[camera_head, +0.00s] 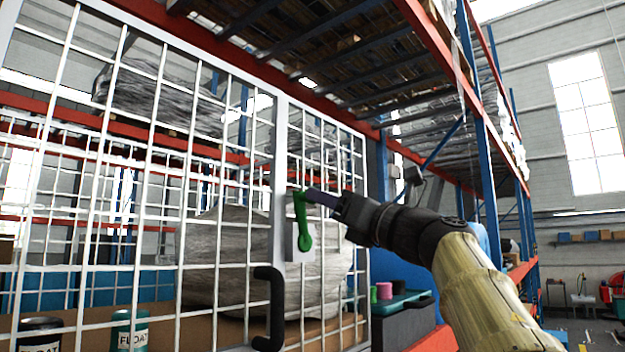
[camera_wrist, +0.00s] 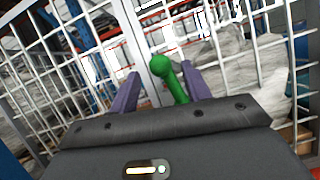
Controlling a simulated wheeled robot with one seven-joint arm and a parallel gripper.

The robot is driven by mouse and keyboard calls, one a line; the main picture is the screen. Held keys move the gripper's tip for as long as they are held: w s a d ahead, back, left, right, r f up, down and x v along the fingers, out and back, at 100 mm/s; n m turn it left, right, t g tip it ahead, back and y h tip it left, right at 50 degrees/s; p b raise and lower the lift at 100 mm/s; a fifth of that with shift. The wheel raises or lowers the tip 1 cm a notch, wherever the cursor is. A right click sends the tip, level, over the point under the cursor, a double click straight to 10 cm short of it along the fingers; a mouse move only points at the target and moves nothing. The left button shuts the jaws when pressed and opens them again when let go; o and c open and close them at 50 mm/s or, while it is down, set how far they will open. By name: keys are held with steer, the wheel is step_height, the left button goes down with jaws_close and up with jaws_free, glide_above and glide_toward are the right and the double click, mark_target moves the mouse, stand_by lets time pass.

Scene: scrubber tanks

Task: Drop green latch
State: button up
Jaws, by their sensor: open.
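The green latch (camera_head: 304,222) is mounted on a pale plate on the white mesh gate, and hangs downward with its rounded end low. My gripper (camera_head: 312,196) is at the upper part of the latch, coming from the right. In the wrist view the latch (camera_wrist: 168,75) shows between the two purple fingers of my gripper (camera_wrist: 158,88), which are apart with room on both sides. I cannot tell whether either finger touches it.
The white mesh gate (camera_head: 157,180) fills the left, with a black handle (camera_head: 270,310) below the latch. Behind it are a wrapped load (camera_head: 225,260) and float containers (camera_head: 130,330). A dark case (camera_head: 403,322) with small spools stands right of the gate. Blue and orange racking rises behind.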

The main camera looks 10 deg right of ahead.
steer(key=p+x, duration=0.2)
steer(key=x, duration=0.2)
steer(key=shift+w+a+r, duration=0.15)
steer(key=shift+w, duration=0.2)
jaws_close()
